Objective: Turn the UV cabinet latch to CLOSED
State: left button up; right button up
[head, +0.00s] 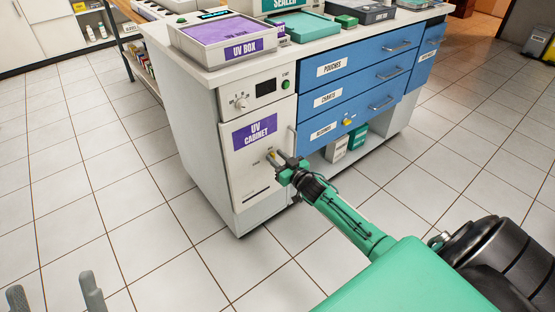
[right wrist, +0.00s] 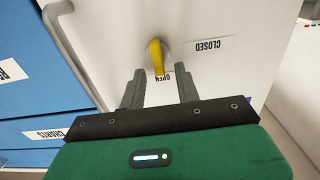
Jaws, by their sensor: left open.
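The white UV cabinet (head: 237,182) stands at the left end of the counter, its door shut against the front. In the right wrist view its yellow latch (right wrist: 155,57) points at the OPEN label (right wrist: 161,79), which it partly covers; the CLOSED label (right wrist: 208,45) is beside it, and the lettering appears upside down. My right gripper (right wrist: 161,76) is open, its fingers apart with the latch's tip around the gap between the fingertips; contact cannot be told. In the head view, the right gripper (head: 278,158) is at the cabinet door. My left gripper (head: 54,293) is open and empty over the floor.
A vertical door handle (right wrist: 72,50) runs close to the latch. Blue drawers (head: 345,93) with bar handles adjoin the cabinet. A UV box (head: 224,36) sits on the counter above. Tiled floor (head: 110,190) is clear to the left.

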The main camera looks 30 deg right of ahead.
jog(key=shift+c, duration=0.2)
grip_shut()
